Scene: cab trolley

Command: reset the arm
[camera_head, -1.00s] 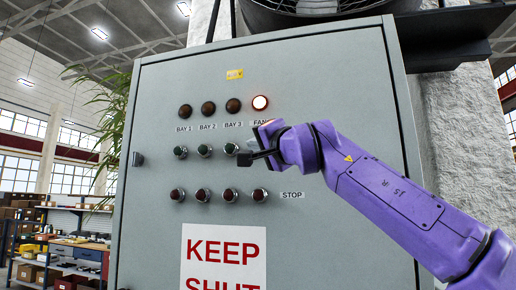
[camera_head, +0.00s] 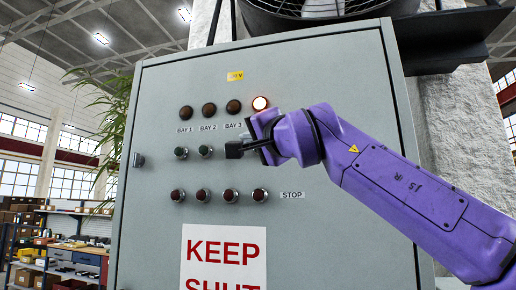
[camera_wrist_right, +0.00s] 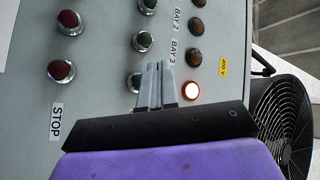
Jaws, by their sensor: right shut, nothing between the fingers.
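My right gripper (camera_head: 236,149) is shut and empty, on the purple arm that comes in from the right. In the head view it is in front of the control panel (camera_head: 330,90), over the right end of the green button row, hiding the buttons there. In the right wrist view its closed fingers (camera_wrist_right: 155,84) point at the panel between the green buttons and the lamps. The lit lamp (camera_head: 260,103) glows at the right end of the lamp row, and it also shows in the wrist view (camera_wrist_right: 190,91). I cannot tell whether the fingertips touch the panel. My left gripper is not in view.
Red buttons (camera_head: 231,195) run below the green ones, beside a STOP label (camera_head: 292,195). A KEEP SHUT sign (camera_head: 223,250) is lower down. A fan (camera_head: 320,8) stands above the cabinet. Shelves (camera_head: 60,255) are far left.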

